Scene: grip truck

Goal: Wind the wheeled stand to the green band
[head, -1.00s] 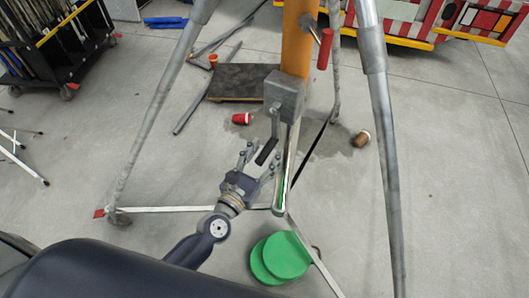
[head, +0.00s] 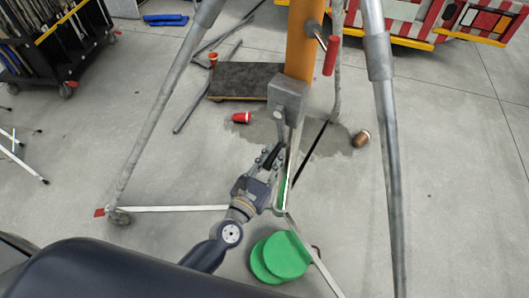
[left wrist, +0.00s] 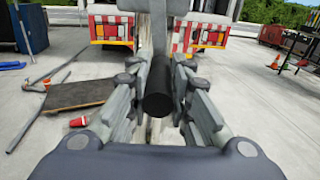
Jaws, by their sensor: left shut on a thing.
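The wheeled stand has grey legs (head: 383,150), an orange column (head: 302,40) and a grey gearbox (head: 289,95). A black crank grip (head: 272,155) hangs in front, below the gearbox. My left gripper (head: 270,163) is shut on this grip, reaching up from lower left. In the left wrist view the black grip (left wrist: 160,92) sits between the two fingers, its round end toward me. A pale upright bar carries a green band (head: 283,190) low down, just right of my gripper. My right gripper is not in view.
A red-handled lever (head: 331,55) sticks out from the column. Green discs (head: 280,257) lie below my gripper. A dark board (head: 245,80), a red cup (head: 241,118) and a brown cup (head: 361,138) lie behind. A caster (head: 119,217) is at left. Floor at right is clear.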

